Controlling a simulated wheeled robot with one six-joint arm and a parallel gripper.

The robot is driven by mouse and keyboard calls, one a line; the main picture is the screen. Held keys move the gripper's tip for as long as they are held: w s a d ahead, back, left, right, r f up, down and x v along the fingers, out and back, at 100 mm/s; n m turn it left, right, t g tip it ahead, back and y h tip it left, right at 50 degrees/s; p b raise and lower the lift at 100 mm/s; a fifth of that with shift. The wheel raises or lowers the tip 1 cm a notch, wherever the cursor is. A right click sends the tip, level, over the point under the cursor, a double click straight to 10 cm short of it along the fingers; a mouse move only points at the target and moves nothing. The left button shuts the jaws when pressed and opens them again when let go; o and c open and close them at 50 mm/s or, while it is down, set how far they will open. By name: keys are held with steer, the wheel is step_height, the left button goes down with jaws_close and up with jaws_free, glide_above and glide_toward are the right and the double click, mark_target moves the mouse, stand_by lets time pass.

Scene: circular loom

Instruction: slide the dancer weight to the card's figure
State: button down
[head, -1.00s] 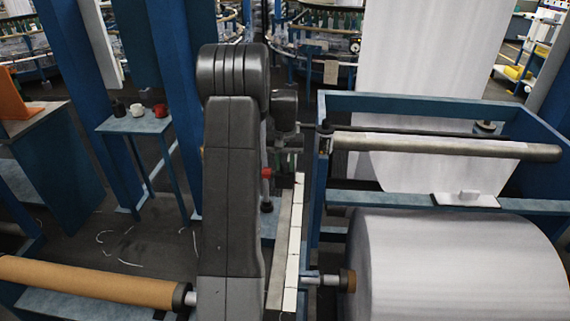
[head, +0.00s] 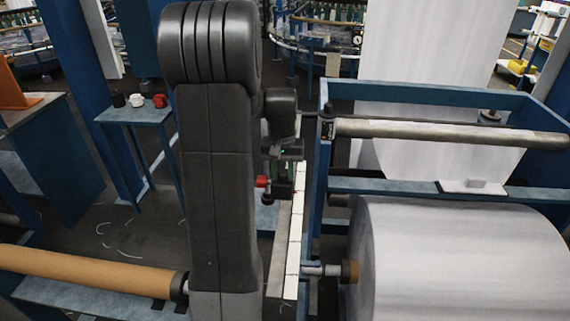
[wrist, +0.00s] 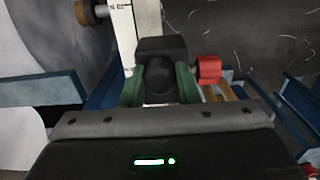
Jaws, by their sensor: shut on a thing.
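The dancer weight is a dark block (wrist: 160,48) with a red knob (wrist: 208,68) on its right side in the wrist view. It sits at a pale marked bar (wrist: 121,30), whose few visible figures are too small to read surely. My gripper (wrist: 158,88) has green fingers shut on the weight's dark round grip, one on each side. In the head view, my gripper (head: 282,172) is partly hidden behind my arm. The red knob (head: 263,181) shows left of it, and the bar (head: 293,245) runs towards the camera. I cannot read a card's figure.
A large white fabric roll (head: 450,260) and blue frame (head: 420,96) stand close on the right. A brown roller (head: 90,271) lies at lower left. Open floor lies between.

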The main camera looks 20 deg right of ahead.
steer(key=s+a, duration=0.1)
steer(key=s, duration=0.1)
steer(key=s+a, duration=0.1)
steer(key=s, duration=0.2)
steer(key=s+a+b, duration=0.1)
steer(key=s, duration=0.1)
steer(key=shift+s+a, duration=0.2)
steer(key=shift+a, duration=0.1)
steer(key=c, duration=1.1)
jaws_free()
step_height(320, 180, up, 14)
steer(key=shift+b, duration=0.4)
steer(key=shift+f, duration=0.1)
